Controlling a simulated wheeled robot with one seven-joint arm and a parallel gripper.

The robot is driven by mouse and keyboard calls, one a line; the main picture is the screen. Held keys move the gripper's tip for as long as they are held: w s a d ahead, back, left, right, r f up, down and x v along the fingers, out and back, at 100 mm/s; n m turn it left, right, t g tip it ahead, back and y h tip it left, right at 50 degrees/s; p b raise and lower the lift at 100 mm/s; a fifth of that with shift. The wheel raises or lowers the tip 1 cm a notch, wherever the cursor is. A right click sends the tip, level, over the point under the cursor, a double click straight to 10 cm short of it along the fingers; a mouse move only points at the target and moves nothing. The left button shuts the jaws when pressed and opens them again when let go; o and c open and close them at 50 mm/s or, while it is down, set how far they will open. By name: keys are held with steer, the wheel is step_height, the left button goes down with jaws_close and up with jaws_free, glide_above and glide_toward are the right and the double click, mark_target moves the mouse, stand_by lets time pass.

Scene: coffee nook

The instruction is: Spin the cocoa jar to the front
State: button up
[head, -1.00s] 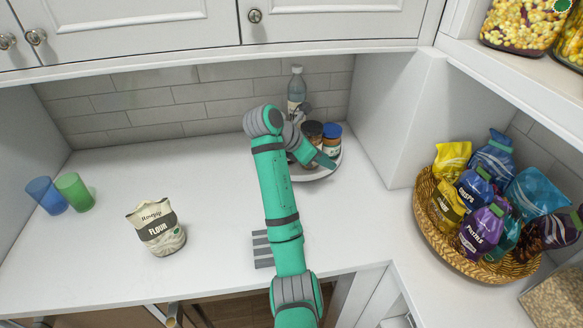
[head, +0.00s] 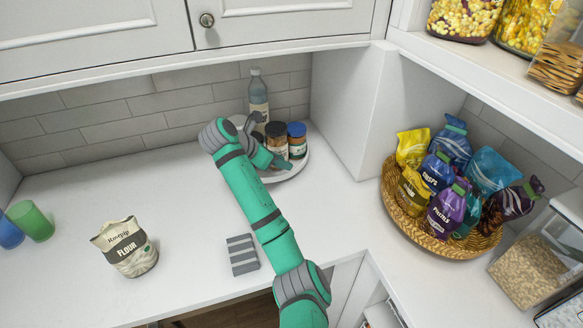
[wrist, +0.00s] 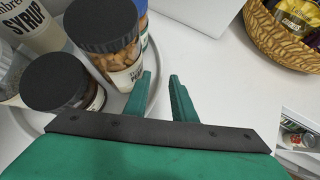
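A white round turntable (head: 300,168) stands in the back corner of the counter with several containers on it. In the wrist view, a black-lidded jar with dark contents (wrist: 55,85) is at the left; its label is hidden, so I cannot tell if it is the cocoa jar. A black-lidded jar of nut-like pieces (wrist: 106,42) is right of it. A blue-lidded jar (head: 297,140) is behind that. My gripper (wrist: 160,88) is low at the turntable's front edge, its fingers apart and nothing gripped. The left finger overlaps the rim (wrist: 152,62); the right finger is outside it.
A clear bottle (head: 258,95) stands at the back of the turntable; a syrup container (wrist: 28,25) shows in the wrist view. A side wall (head: 345,110) is close on the right. A flour bag (head: 125,248) and a wicker basket of snacks (head: 395,215) are farther off.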

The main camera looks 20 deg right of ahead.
mark_target(296, 168)
steer(key=shift+d+f, duration=0.25)
steer(key=shift+d, duration=0.1)
steer(key=x, duration=0.4)
steer(key=shift+a+f, duration=0.1)
steer(key=shift+f, duration=0.15)
steer(key=shift+d+f, duration=0.35)
steer(key=shift+d, duration=0.15)
steer(key=shift+a, duration=0.1)
steer(key=shift+c, duration=0.7)
steer(key=shift+w, duration=0.1)
jaws_close()
steer(key=shift+r, duration=0.1)
